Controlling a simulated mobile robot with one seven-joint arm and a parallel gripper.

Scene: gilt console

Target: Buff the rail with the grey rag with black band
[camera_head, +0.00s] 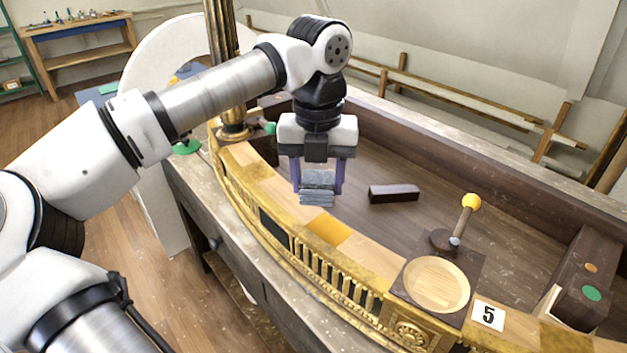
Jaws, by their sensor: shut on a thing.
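My gripper (318,190) points down with its purple fingers shut on the grey rag (317,183). The rag is folded in layers between the fingers. I cannot make out its black band. The rail (373,262) is the curved front of the gilt console, with a top of pale wood and gold sections and an ornate gold face. The rag hangs near the rail's inner edge, just behind a gold patch (328,227) on its top. I cannot tell whether it touches the rail.
A dark block (394,194) lies on the console's brown floor. A lever with a yellow knob (471,203) stands right, behind a round wooden dish (437,284) and a "5" card (488,314). A gold column (222,70) rises left. A dark box (583,285) sits far right.

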